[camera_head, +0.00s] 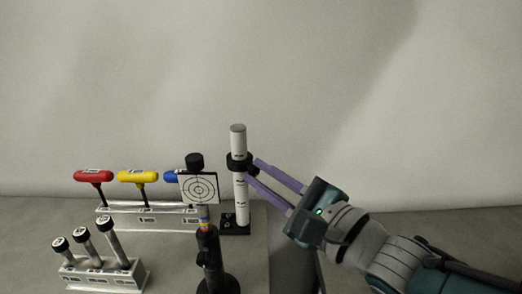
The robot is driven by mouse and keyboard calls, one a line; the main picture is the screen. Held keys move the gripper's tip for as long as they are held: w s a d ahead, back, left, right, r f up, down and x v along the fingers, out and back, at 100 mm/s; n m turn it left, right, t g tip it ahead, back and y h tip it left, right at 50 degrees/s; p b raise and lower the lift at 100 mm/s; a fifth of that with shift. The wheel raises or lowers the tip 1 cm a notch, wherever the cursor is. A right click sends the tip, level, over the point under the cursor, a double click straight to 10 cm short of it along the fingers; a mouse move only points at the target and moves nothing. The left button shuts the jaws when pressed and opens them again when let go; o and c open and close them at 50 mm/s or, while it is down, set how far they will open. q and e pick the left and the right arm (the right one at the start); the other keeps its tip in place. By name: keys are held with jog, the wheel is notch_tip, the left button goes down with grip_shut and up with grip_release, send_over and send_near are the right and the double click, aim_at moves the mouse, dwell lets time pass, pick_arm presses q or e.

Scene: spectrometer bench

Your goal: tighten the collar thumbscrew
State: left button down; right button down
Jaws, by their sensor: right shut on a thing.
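A white post (239,190) with dark marks stands upright on a black base (235,228). A black collar (239,162) is around the post at its upper part. My right gripper (251,171) reaches in from the right with its two purple fingers at the collar's right side. It is shut on the collar thumbscrew, which is mostly hidden between the fingertips. My left gripper is not in view.
A target card (199,188) on a dark stand (211,262) is just left of the post. A rack (150,216) of red, yellow and blue handled drivers stands behind. A front-left rack (95,275) holds black-capped rods. The bench at right is clear beyond my arm.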

jog(key=shift+r, duration=0.1)
dwell(0.3)
jog(key=c, duration=0.8)
grip_release()
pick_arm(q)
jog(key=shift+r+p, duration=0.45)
pick_arm(e)
jog(key=shift+s+d, duration=0.35)
pick_arm(q)
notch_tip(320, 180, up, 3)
jog(key=p, duration=0.3)
pick_arm(e)
jog(key=v, duration=0.9)
jog(key=shift+a, duration=0.15)
